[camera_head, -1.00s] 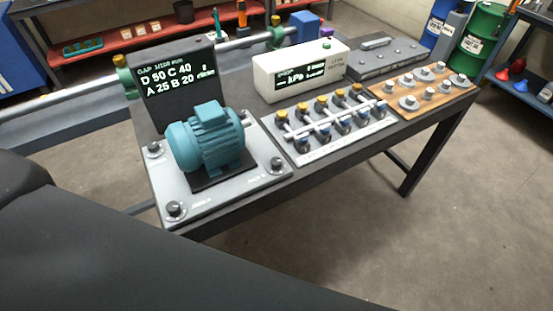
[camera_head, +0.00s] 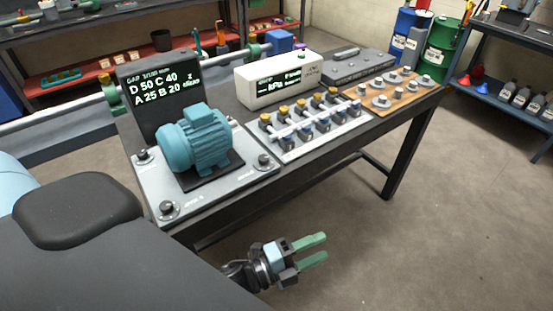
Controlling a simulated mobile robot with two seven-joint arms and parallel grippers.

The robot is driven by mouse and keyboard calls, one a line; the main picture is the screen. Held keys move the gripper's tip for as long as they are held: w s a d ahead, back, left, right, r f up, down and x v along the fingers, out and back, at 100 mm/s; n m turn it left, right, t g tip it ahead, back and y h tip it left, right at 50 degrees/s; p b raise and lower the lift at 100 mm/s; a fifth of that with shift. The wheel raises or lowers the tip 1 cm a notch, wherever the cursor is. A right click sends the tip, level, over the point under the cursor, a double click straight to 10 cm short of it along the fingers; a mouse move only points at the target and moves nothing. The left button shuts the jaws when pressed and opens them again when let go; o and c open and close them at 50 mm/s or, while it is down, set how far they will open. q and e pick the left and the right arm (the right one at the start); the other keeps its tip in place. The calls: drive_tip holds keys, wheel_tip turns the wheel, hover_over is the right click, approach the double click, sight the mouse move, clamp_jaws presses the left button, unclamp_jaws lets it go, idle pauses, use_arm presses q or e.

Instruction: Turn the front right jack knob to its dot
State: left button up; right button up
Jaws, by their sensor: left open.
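The front right jack knob (camera_head: 264,160) is a small dark knob at the right corner of the pale base plate (camera_head: 225,196). Its dot is too small to make out. A teal motor (camera_head: 195,142) sits on the plate. Dark knobs also stand at the front left corner (camera_head: 166,209) and back left corner (camera_head: 143,157). My left gripper (camera_head: 321,247) has green fingers, is open and empty, and is in front of the bench, apart from the knob and pointing right. My right gripper is out of view.
A dark display (camera_head: 155,90) behind the motor reads D 50, C 40, A 25, B 20. A valve panel (camera_head: 310,133), a white tester box (camera_head: 275,80) and a wooden board (camera_head: 405,95) stand along the bench to the right. The floor (camera_head: 420,240) in front is clear.

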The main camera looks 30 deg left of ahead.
use_arm(q)
drive_tip(key=w+d+r+m+g+h, duration=0.3)
drive_tip(key=m+g+h, duration=0.15)
drive_tip(key=m, duration=0.55)
wheel_tip(320, 180, up, 9)
drive_tip(key=m+g+y+b, duration=0.7)
drive_tip(key=m+g+y, duration=0.65)
drive_tip(key=m, duration=2.05)
hover_over(264, 157)
drive_tip(key=shift+s+t+y, duration=0.1)
drive_tip(key=shift+t+y, duration=0.9)
drive_tip(key=shift+t, duration=0.1)
wheel_tip(264, 157, down, 7)
drive_tip(key=shift+r, duration=0.15)
drive_tip(key=shift+f, duration=0.55)
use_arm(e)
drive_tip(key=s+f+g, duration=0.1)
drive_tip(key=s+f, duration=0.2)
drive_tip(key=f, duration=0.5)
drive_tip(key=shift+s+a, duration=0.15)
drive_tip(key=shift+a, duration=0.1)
